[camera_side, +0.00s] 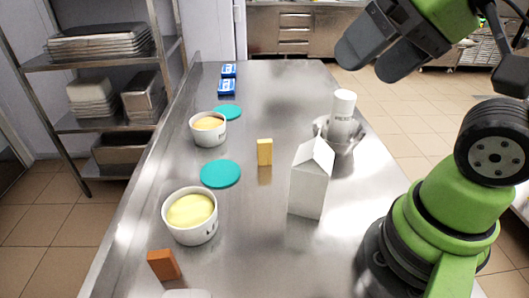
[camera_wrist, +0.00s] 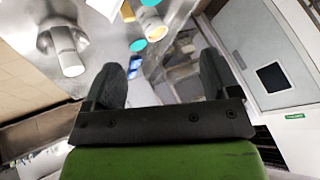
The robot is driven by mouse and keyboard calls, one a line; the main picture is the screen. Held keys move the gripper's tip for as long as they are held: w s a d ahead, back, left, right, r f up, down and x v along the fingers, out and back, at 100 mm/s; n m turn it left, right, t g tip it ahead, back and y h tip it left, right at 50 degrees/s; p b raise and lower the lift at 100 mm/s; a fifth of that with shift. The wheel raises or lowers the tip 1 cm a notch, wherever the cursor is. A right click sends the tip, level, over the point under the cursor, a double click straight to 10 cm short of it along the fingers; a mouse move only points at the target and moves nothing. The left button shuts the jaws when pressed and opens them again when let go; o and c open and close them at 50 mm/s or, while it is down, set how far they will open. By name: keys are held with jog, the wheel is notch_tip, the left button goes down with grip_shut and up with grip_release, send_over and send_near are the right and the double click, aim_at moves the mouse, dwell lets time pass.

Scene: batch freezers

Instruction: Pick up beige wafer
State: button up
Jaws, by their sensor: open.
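The beige wafer (camera_side: 265,152) is a small yellow-beige block standing upright mid-table in the side view, between the teal discs and the milk carton. In the wrist view a small beige piece (camera_wrist: 127,12) at the top edge may be the same wafer. My gripper (camera_side: 367,58) is raised high above the right side of the table, well apart from the wafer. Its two dark fingers are spread and empty; they also show in the wrist view (camera_wrist: 160,72). An orange-brown wafer (camera_side: 164,264) stands at the near left of the table.
Two white tubs of yellow cream (camera_side: 209,118) (camera_side: 182,238) and teal lids (camera_side: 221,174) (camera_side: 229,112) line the left. A white carton (camera_side: 308,188) stands right of the wafer. Behind it a white bottle (camera_side: 342,112) stands in a metal bowl (camera_side: 346,146). Blue packs (camera_side: 227,87) lie far back.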

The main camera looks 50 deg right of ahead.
jog(key=c, duration=0.5)
jog(key=shift+c, duration=0.2)
jog(key=m+g+h, duration=0.2)
jog(key=m+g, duration=0.5)
jog(key=m, duration=1.4)
send_over(268, 142)
notch_tip(268, 142, down, 18)
jog(key=shift+m, duration=0.6)
notch_tip(268, 142, down, 6)
jog(key=shift+f, duration=0.25)
jog(key=shift+w+f, duration=0.15)
jog(key=shift+f, duration=0.8)
jog(key=shift+w+f, duration=0.2)
jog(key=shift+f, duration=0.7)
jog(key=shift+w+f, duration=0.15)
jog(key=shift+f, duration=0.8)
